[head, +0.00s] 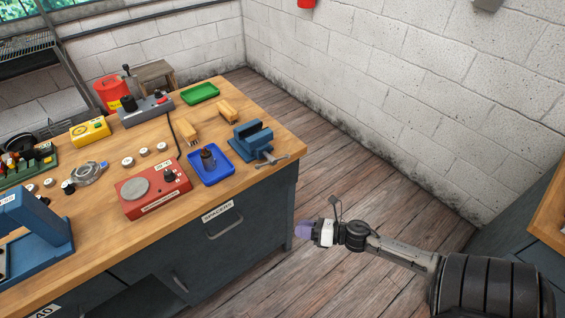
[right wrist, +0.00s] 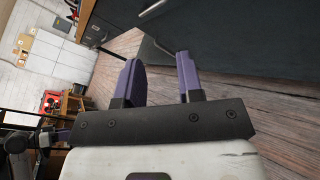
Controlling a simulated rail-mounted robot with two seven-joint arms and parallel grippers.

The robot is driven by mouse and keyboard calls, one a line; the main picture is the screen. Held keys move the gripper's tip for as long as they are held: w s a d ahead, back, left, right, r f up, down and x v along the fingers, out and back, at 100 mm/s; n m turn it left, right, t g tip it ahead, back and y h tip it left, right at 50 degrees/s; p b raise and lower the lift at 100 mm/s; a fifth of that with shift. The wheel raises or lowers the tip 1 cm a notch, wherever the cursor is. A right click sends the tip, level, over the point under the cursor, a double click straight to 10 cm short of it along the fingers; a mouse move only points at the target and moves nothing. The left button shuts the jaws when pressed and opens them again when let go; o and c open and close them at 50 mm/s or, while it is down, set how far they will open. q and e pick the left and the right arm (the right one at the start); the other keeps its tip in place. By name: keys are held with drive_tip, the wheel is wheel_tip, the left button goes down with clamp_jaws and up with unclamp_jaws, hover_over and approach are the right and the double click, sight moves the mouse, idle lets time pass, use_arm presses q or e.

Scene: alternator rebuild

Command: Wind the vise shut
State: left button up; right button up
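The blue vise (head: 251,141) stands on the wooden bench near its right end. Its grey handle (head: 272,159) sits at the front, by the bench edge. I cannot tell whether the jaws hold anything; a gap shows between them. My right gripper (head: 303,229) hangs over the floor to the right of the bench, apart from the vise and lower in the picture. In the right wrist view its two purple fingers (right wrist: 160,78) are spread apart with nothing between them.
A blue tray (head: 226,177) with a dark bottle lies just left of the vise. A red device (head: 152,203) with a round plate is further left. Wooden blocks and a green tray (head: 216,88) lie behind. The floor (head: 340,165) right of the bench is clear. A second cabinet (head: 510,205) stands at right.

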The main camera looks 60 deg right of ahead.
wheel_tip(320, 180, up, 4)
drive_tip(key=w+d+n+h, duration=0.2)
drive_tip(key=n+h, duration=0.3)
drive_tip(key=n, duration=0.3)
drive_tip(key=n+t+h, duration=0.4)
drive_tip(key=n+h, duration=0.2)
drive_tip(key=n, duration=0.2)
approach(282, 158)
drive_tip(key=x, duration=1)
drive_tip(key=shift+w+d+f+p, duration=0.1)
drive_tip(key=shift+d+f+p, duration=0.1)
drive_tip(key=shift+p, duration=0.15)
drive_tip(key=shift+c, duration=0.4)
clamp_jaws()
drive_tip(key=shift+a+f+m+h, duration=0.1)
drive_tip(key=shift+f+m+h, duration=0.2)
drive_tip(key=shift+m, duration=0.6)
drive_tip(key=shift+a+f+m+h, duration=0.15)
drive_tip(key=shift+m+h, duration=0.25)
drive_tip(key=shift+m, duration=0.5)
